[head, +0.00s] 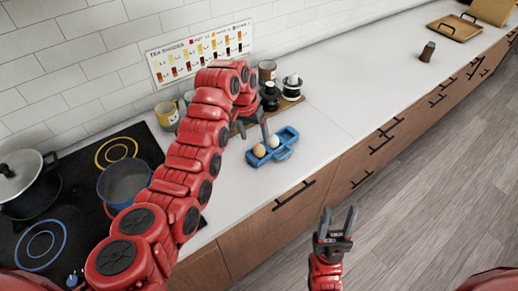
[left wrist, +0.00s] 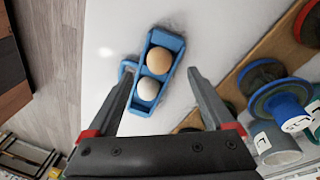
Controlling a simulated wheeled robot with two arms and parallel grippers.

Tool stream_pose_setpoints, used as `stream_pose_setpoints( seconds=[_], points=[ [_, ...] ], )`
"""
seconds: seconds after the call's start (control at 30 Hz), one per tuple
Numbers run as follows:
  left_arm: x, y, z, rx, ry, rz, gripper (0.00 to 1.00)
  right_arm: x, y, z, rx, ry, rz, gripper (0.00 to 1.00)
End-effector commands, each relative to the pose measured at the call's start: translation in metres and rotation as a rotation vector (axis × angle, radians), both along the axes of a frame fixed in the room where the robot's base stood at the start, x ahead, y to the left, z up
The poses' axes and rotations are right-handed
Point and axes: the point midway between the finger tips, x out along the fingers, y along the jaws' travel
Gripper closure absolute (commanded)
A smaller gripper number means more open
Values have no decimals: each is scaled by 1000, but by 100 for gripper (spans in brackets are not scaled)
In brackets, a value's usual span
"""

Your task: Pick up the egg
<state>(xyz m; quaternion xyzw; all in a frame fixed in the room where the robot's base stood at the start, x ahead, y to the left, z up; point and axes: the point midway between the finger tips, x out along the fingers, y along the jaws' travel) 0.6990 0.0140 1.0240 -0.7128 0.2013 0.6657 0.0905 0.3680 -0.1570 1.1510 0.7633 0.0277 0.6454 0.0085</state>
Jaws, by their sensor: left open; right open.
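A blue egg holder (head: 288,134) sits on the white counter with a brown egg (head: 259,151) and a white egg (head: 273,141) in it. In the left wrist view the brown egg (left wrist: 157,60) is above the white egg (left wrist: 148,89) inside the holder (left wrist: 166,39). My left gripper (head: 252,128) is open and empty above the counter, close to the holder. In the left wrist view the eggs show between its fingers (left wrist: 166,73). My right gripper (head: 339,210) is open and empty over the floor in front of the drawers.
A stove with a pot (head: 24,183) and a blue pan (head: 124,181) is at the left. Mugs and jars (head: 291,88) on a wooden board stand behind the holder by the wall. A brown cup (head: 427,51) and a tray (head: 454,28) are far right. Counter right of the holder is clear.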

Motion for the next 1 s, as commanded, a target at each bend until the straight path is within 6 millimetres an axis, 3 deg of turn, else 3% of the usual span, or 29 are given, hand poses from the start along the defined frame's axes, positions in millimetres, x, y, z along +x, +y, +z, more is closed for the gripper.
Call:
stream_pose_setpoints(
  seconds=[0.23, 0.43, 0.73, 1.0],
  points=[
    [0, -7, -25, 2, 9, -1, 13, 0, 0, 28, 0, 0, 0, 50],
    [2, -10, -45, 1, 4, -3, 13, 0, 0, 32, 0, 0, 0, 50],
    [3, -11, -50, 0, 0, -1, 13, 0, 0, 32, 0, 0, 0, 50],
    [3, -11, -50, -1, 0, -1, 60, 0, 0, 32, 0, 0, 0, 50]
  ],
)
